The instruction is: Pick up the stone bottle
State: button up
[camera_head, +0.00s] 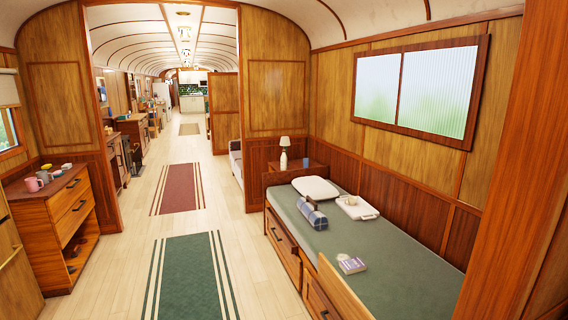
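I cannot clearly make out a stone bottle in this view. A pale, bottle-shaped form (283,160) stands upright on the bedside cabinet (313,168) beyond the bed's far end. It lines up with a small lampshade (285,141), so it may be the lamp's base; I cannot tell. Several small items stand on the wooden dresser (62,196) at the left, among them a pink mug (33,185); they are too small to tell apart fully. My gripper is not in view.
A clear aisle with a green rug (190,275) and a red rug (178,188) leads away.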

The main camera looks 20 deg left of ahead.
aim_at(283, 157)
jog(key=i+j+u, duration=0.55)
jog(key=i, duration=0.4)
jog(key=i+j+u, duration=0.3)
jog(key=i, duration=0.2)
jog(key=i+l+u, duration=0.1)
jog(key=i+u, duration=0.2)
jog(key=i, duration=3.8)
jog(key=i+z, duration=0.15)
jog(key=i, duration=0.3)
jog(key=i+j+z, duration=0.15)
jog(key=i, duration=0.3)
jog(key=i+z, duration=0.15)
jog(key=i, duration=0.3)
jog(key=i+j+z, duration=0.1)
jog(key=i+j, duration=0.15)
jog(key=i, duration=0.15)
jog(key=i+j+z, duration=0.2)
jog(key=i+z, duration=0.25)
jog(key=i+j+z, duration=0.7)
jog(key=z, duration=0.15)
jog(key=i+j+z, duration=0.2)
jog(key=j+z, duration=0.25)
jog(key=j, duration=0.15)
jog(key=i+j+z, duration=0.15)
jog(key=i+j, duration=0.3)
